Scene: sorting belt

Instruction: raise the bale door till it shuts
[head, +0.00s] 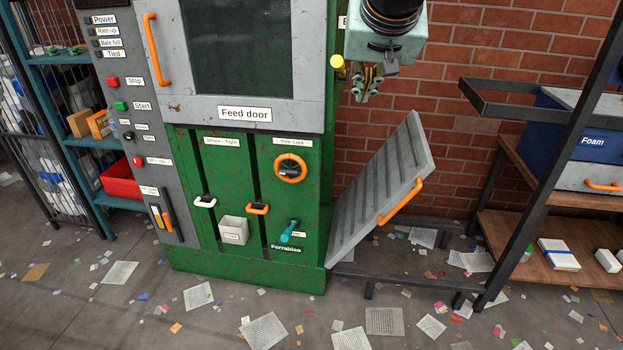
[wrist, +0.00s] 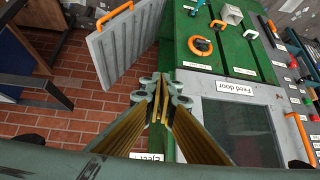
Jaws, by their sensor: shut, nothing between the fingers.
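The bale door (head: 385,180) is a grey ribbed panel on the right side of the green baler (head: 225,265). It stands tilted, its lower edge by the baler's base and its upper edge leaning out to the right. An orange handle (head: 400,201) sits on its outer edge. The wrist view shows the door (wrist: 124,45) and its handle (wrist: 115,15) at the upper left. My gripper (head: 364,92) is shut and empty, above the door and apart from it. Its fingertips (wrist: 160,88) meet in the wrist view.
A brick wall (head: 480,60) stands behind. A dark frame and shelf with a blue Foam bin (head: 585,140) are at the right. The feed door (head: 245,60) is closed on the baler's front. A low dark rail (head: 400,275) runs under the door. Paper scraps litter the floor.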

